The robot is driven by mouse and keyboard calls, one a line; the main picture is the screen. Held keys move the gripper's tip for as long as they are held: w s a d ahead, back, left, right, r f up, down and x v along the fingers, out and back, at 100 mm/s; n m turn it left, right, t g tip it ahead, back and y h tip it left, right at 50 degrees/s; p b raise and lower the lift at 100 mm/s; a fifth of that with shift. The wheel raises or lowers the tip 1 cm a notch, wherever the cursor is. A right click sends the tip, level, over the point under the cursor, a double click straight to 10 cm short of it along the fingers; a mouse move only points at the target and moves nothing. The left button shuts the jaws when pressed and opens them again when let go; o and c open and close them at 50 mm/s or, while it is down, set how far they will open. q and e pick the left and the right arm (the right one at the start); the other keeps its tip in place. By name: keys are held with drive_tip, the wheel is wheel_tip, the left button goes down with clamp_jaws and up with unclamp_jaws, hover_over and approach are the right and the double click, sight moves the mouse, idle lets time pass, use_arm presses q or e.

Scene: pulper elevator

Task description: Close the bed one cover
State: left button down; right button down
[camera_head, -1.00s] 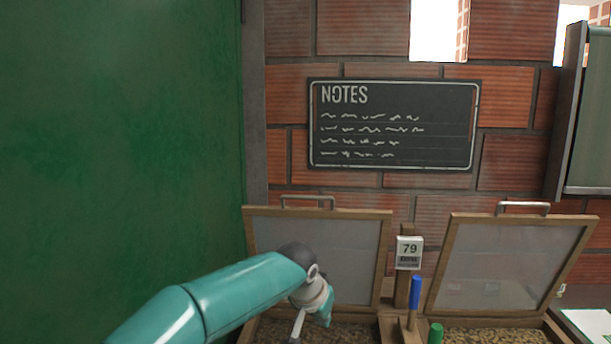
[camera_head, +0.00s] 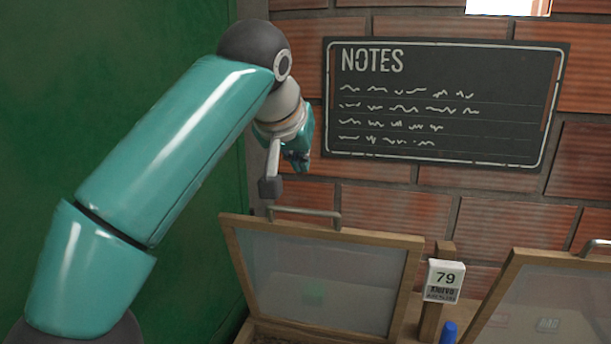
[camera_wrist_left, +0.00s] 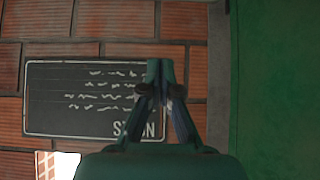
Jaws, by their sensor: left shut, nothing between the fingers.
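Two wood-framed covers with translucent panels stand raised in the head view. The left cover (camera_head: 325,277) has a metal handle (camera_head: 306,215) on its top edge. The right cover (camera_head: 560,305) is partly cut off by the picture edge. I cannot tell from any label which one is bed one. My left gripper (camera_head: 297,162) is shut and empty, above the left cover's handle and apart from it, in front of the brick wall. In the left wrist view the shut fingers (camera_wrist_left: 161,82) show against the wall. My right gripper is not in view.
A chalkboard headed NOTES (camera_head: 440,102) hangs on the brick wall. A green wall (camera_head: 190,260) stands close on the left.

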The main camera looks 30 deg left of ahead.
use_arm(q)
hover_over(302, 226)
drive_tip(key=w, duration=0.3)
wheel_tip(302, 226, down, 7)
drive_tip(key=s+b, duration=0.1)
drive_tip(key=s+f+b, duration=0.1)
drive_tip(key=shift+s+a+b, duration=0.1)
drive_tip(key=shift+s+b, duration=0.1)
drive_tip(key=shift+b, duration=0.1)
drive_tip(key=shift+s, duration=0.3)
drive_tip(key=shift+s+f, duration=0.1)
drive_tip(key=shift+f, duration=0.1)
